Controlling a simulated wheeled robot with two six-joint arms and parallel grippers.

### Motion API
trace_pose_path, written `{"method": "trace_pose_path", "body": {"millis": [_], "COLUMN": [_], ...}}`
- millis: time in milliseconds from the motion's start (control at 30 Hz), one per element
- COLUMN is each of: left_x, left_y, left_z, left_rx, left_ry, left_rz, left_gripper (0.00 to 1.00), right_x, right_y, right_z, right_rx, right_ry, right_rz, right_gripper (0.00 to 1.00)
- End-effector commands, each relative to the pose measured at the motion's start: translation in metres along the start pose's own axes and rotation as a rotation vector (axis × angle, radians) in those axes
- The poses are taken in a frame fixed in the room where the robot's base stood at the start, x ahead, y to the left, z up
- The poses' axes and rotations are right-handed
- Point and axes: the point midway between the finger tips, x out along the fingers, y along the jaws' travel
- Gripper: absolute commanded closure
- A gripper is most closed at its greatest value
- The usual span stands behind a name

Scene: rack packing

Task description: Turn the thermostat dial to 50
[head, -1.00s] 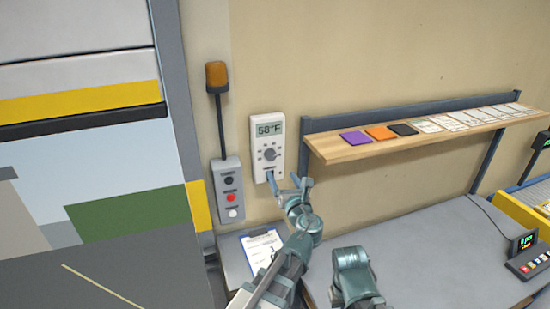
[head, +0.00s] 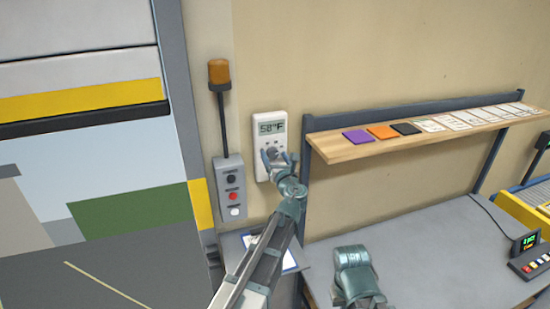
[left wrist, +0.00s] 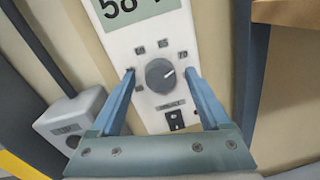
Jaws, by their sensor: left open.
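The white thermostat (head: 264,124) is on the wall, and its display reads 58°F. In the head view the fingers partly cover the dial. My right arm shows at the bottom, its fingertips not visible.
A grey button box (head: 230,188) with black, red and white buttons is left of the thermostat, under an orange beacon (head: 218,72). A wooden shelf (head: 345,151) with coloured cards juts out to the right. A grey table (head: 430,255) stands below.

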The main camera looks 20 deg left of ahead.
Motion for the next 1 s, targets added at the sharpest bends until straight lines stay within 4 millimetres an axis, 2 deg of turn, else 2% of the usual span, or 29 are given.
{"method": "trace_pose_path", "body": {"millis": [67,500,767,1000], "left_x": [-0.0002,-0.0004,-0.0005,-0.0005], "left_y": [0.0,-0.0002,-0.0002,0.0], "left_z": [0.0,0.0,-0.0003,-0.0011], "left_rx": [0.0,0.0,-0.022,-0.146], "left_ry": [0.0,0.0,-0.001,-0.01], "left_rz": [0.0,0.0,0.0,0.002], "left_gripper": [0.2,0.99,1.0,1.0], "right_x": [0.0,0.0,0.0006,0.0033], "right_y": [0.0,0.0,-0.0001,-0.0003], "right_z": [0.0,0.0,0.0,-0.0002], "right_rx": [0.0,0.0,0.0,0.0], "right_ry": [0.0,0.0,0.0,0.0], "right_rz": [0.0,0.0,0.0,0.0], "right_gripper": [1.0,1.0,1.0,1.0]}}
